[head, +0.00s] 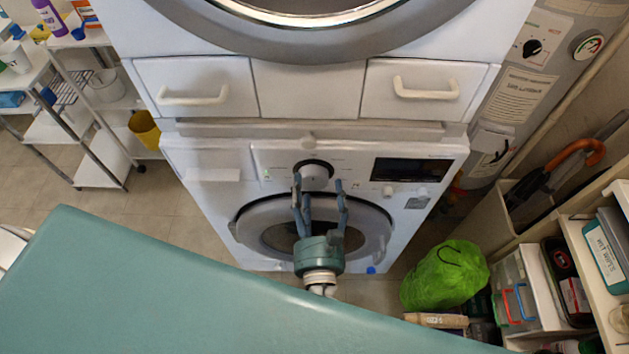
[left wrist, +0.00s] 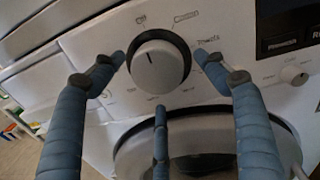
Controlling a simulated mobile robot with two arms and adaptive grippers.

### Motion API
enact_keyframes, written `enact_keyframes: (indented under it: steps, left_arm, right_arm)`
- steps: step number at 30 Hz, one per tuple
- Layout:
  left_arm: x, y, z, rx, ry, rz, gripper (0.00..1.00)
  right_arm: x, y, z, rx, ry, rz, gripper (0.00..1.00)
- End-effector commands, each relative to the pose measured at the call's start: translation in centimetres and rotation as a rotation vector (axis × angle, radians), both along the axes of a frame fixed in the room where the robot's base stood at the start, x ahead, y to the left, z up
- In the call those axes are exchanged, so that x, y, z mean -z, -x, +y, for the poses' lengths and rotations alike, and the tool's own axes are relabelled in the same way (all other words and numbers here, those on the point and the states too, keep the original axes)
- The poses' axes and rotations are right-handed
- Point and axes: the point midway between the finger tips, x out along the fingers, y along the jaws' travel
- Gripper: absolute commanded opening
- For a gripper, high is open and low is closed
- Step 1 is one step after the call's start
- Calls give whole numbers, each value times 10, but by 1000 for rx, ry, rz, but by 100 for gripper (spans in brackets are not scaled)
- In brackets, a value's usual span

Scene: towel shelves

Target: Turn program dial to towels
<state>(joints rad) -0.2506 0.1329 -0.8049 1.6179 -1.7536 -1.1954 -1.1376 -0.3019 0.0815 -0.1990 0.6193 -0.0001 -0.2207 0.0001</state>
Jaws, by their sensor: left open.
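The program dial (head: 314,172) is a round white knob with a dark ring on the panel of the lower white machine (head: 215,174). In the left wrist view the dial (left wrist: 158,64) fills the upper middle, and its dark pointer line points nearly straight up. Small labels ring it; one to its right (left wrist: 209,61) seems to read towels, though blurred and partly covered by a finger. My left gripper (head: 318,185) is open in front of the dial. Its blue fingers (left wrist: 160,75) spread left, right and below the knob; contact cannot be told. My right gripper is not in view.
A round door (head: 262,222) lies below the dial and a dark display (head: 411,172) to its right. Another machine with drawers (head: 196,85) is stacked above. A green bag (head: 447,274) and shelves stand right; a white trolley (head: 103,172) stands left.

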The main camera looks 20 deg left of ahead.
Motion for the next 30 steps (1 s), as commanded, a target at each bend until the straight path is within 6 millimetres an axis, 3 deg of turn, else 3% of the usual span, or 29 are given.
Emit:
enact_keyframes:
  steps: [6, 14, 21, 30]
  left_arm:
    - [0, -17, 6, 0, 1, 1, 73]
    - [1, -18, 7, 0, 2, 1, 73]
    - [2, -17, 6, 2, 2, 3, 31]
    - [3, -17, 5, 4, -9, 11, 31]
  right_arm:
    - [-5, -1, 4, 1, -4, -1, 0]
    - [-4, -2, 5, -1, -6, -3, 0]
    - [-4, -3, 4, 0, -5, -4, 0]
    - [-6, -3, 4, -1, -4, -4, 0]
